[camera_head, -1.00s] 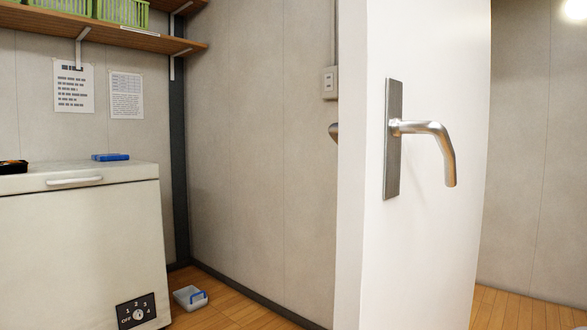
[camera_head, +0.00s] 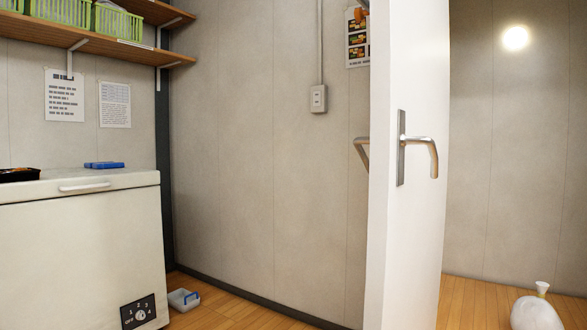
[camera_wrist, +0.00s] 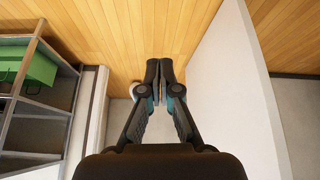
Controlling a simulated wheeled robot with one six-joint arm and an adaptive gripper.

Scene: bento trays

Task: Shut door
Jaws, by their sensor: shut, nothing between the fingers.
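The white door (camera_head: 408,215) stands open, seen nearly edge-on right of centre in the head view. Its silver lever handle (camera_head: 423,145) is on the face toward the right, and part of another lever (camera_head: 361,152) shows past its left edge. In the wrist view a large pale panel (camera_wrist: 237,85), likely the door, is right of my gripper (camera_wrist: 160,65). The fingers are together and empty, apart from the panel. My gripper does not show in the head view.
A white chest freezer (camera_head: 80,245) stands at left with a blue item (camera_head: 104,165) on top. A small tray (camera_head: 183,300) and a white bag (camera_head: 536,313) are on the wooden floor. Grey shelving (camera_wrist: 35,105) with a green bin (camera_wrist: 28,68) is left in the wrist view.

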